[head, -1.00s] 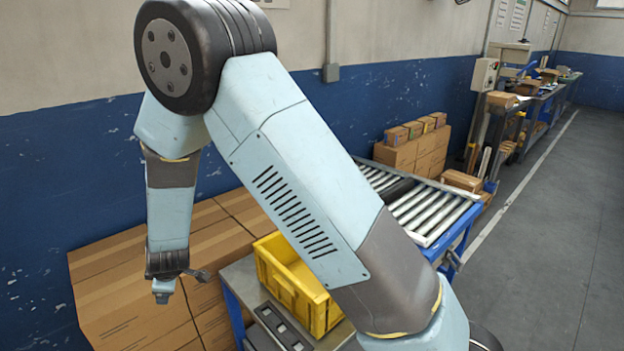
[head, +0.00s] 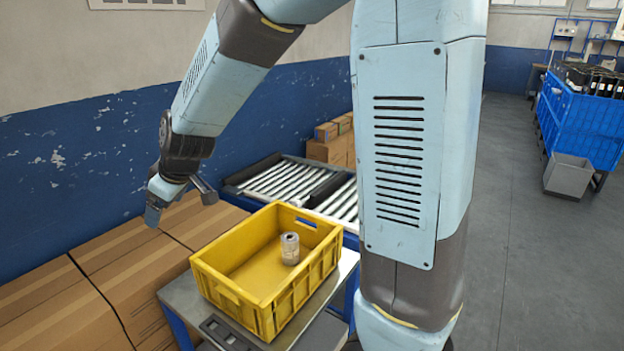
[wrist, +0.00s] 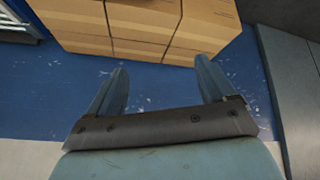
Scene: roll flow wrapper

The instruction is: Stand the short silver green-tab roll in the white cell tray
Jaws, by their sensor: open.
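One short silver-grey roll (head: 290,248) stands upright inside a yellow crate (head: 228,290), toward its right side. No green tab can be made out on it at this size. My gripper (head: 152,210) is up to the left of the crate, above the cardboard boxes and well apart from the roll. In the wrist view my gripper (wrist: 160,85) has its two fingers spread with nothing between them. The white cell tray cannot be made out in either view.
The crate stands on a grey bench (head: 180,298) beside a dark slotted piece (head: 228,336). Large cardboard boxes (head: 60,300) lie left, against the blue wall. A roller conveyor (head: 270,183) runs behind.

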